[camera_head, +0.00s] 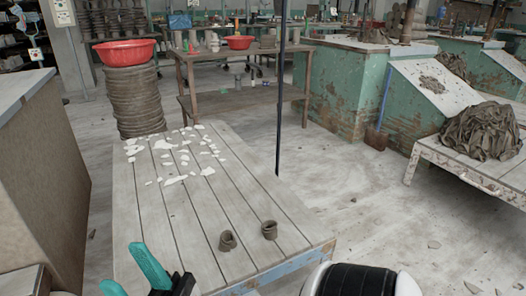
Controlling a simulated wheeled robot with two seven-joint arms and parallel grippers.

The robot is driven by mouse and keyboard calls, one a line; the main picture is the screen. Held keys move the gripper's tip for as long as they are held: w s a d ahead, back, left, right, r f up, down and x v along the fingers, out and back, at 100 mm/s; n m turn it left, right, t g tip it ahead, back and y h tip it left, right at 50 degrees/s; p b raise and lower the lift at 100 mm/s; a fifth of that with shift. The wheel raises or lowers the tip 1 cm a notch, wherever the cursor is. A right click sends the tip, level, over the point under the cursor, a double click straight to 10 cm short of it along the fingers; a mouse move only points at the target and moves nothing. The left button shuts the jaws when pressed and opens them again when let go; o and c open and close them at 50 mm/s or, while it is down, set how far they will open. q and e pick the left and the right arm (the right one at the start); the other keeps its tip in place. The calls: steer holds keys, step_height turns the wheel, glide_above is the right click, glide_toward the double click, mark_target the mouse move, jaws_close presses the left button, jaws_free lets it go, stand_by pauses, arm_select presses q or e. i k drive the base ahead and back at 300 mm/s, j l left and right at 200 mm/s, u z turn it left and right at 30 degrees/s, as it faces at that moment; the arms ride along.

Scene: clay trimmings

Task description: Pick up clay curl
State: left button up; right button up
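Two dark grey-brown clay curls stand on the slatted wooden table near its front edge. One clay curl (227,241) is on the left, and the other clay curl (269,230) is a little to its right and farther back. They are apart from each other. My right gripper (121,266), with teal fingers, is at the bottom left of the view, left of both curls. Its fingers are spread and nothing shows between them. Its lower part is cut off by the picture edge. My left gripper is not in view.
The table (205,215) has many white flat scraps (173,158) at its far end; its middle is clear. A dark thin pole (280,110) rises beyond its right edge. A brown-sided cabinet (45,180) stands at left. A red basin (124,52) tops a stack behind.

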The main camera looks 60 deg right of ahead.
mark_target(271, 235)
steer(key=z, duration=2)
steer(key=i+l+z, duration=0.2)
steer(key=z, duration=0.2)
steer(key=i+z, duration=0.4)
steer(key=k+l, duration=0.05)
